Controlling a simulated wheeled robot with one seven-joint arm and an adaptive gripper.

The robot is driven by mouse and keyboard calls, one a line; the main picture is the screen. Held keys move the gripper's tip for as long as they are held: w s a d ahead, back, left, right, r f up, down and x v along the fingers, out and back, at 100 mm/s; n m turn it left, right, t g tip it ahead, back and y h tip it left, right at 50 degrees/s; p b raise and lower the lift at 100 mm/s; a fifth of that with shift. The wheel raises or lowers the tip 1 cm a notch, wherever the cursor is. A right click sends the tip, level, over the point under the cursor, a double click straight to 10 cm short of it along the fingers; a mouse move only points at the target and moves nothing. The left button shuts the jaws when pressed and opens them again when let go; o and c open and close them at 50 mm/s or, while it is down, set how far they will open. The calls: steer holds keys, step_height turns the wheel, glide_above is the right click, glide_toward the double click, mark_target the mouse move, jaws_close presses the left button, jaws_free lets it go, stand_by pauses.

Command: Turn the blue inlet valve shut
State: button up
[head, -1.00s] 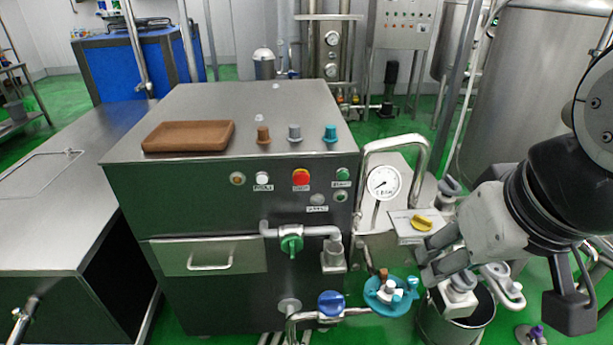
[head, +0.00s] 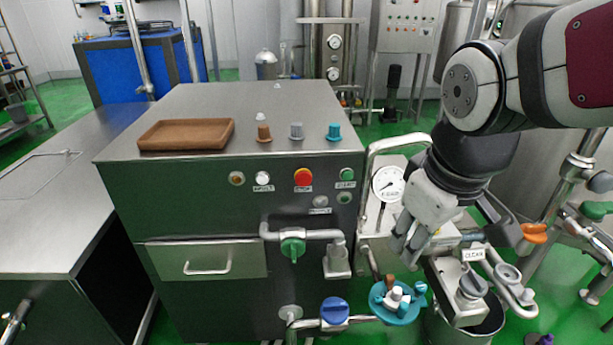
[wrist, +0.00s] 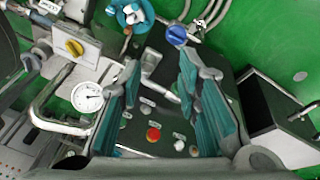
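The blue inlet valve (head: 335,310) has a blue knob on the low pipe at the front foot of the steel machine. It also shows near the top of the wrist view (wrist: 177,34), beyond the fingertips. My gripper (head: 407,240) is up and to the right of the blue valve in the head view, in front of the pressure gauge stand, apart from the valve. In the wrist view my gripper (wrist: 160,78) has its teal-padded fingers spread with nothing between them.
A green-handled valve (head: 292,248) sits on the pipe above the blue one. A teal round holder (head: 398,300) with small pegs stands close right of the blue valve. A yellow knob (wrist: 74,47) and a gauge (head: 388,183) are near my gripper. A drawer handle (head: 208,265) sticks out left.

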steer(key=w+a+f+n+g+b, duration=0.1)
steer(key=w+f+n+b, duration=0.15)
steer(key=w+f, duration=0.3)
steer(key=w+a+f+n+g+b, duration=0.1)
steer(key=w+a+f+n, duration=0.1)
steer(key=w+f+n, duration=0.4)
steer(key=n+g+b, duration=0.1)
steer(key=n+b, duration=0.2)
steer(key=n, duration=0.1)
glide_toward(335, 304)
steer(key=shift+y, duration=0.3)
steer(key=f+b, duration=0.1)
steer(key=f, duration=0.5)
steer(key=f+b, duration=0.1)
steer(key=f, duration=0.2)
steer(key=shift+w+d+f+b, duration=0.1)
steer(key=shift+d+b, duration=0.2)
steer(key=shift+c, duration=0.6)
jaws_close()
